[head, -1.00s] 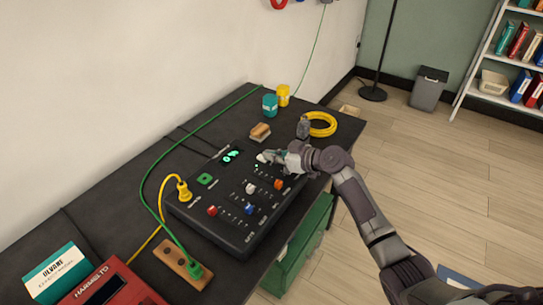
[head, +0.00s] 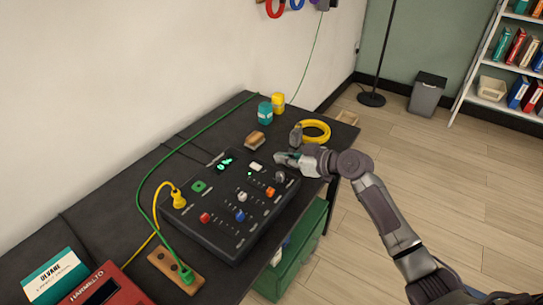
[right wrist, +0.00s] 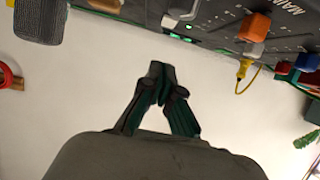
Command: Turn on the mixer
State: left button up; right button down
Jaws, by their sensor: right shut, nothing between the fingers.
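The mixer (head: 232,215) is a black console on the dark table, with coloured fader knobs and a row of small labels. Its display (head: 226,163) is lit with teal characters. A white switch (head: 256,168) sits near its far right corner, with a small green light (head: 250,174) beside it. The light also shows in the right wrist view (right wrist: 188,27). My right gripper (head: 279,158) is shut and empty, just right of the white switch and apart from it. In the right wrist view its fingertips (right wrist: 160,72) meet with nothing between them. My left gripper is not in view.
A yellow plug (head: 179,200) is in the mixer, and a green plug (head: 187,275) sits in a wooden strip. A brush (head: 255,141), yellow cable coil (head: 316,131) and two small jars stand beyond the mixer. A red box (head: 105,287) lies at the near left.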

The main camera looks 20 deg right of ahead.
jog(key=s+d, duration=0.2)
jog(key=shift+s+r, duration=0.15)
jog(key=shift+s, duration=0.25)
jog(key=shift+s+d+r, duration=0.1)
jog(key=shift+s+d, duration=0.1)
jog(key=shift+s, duration=0.05)
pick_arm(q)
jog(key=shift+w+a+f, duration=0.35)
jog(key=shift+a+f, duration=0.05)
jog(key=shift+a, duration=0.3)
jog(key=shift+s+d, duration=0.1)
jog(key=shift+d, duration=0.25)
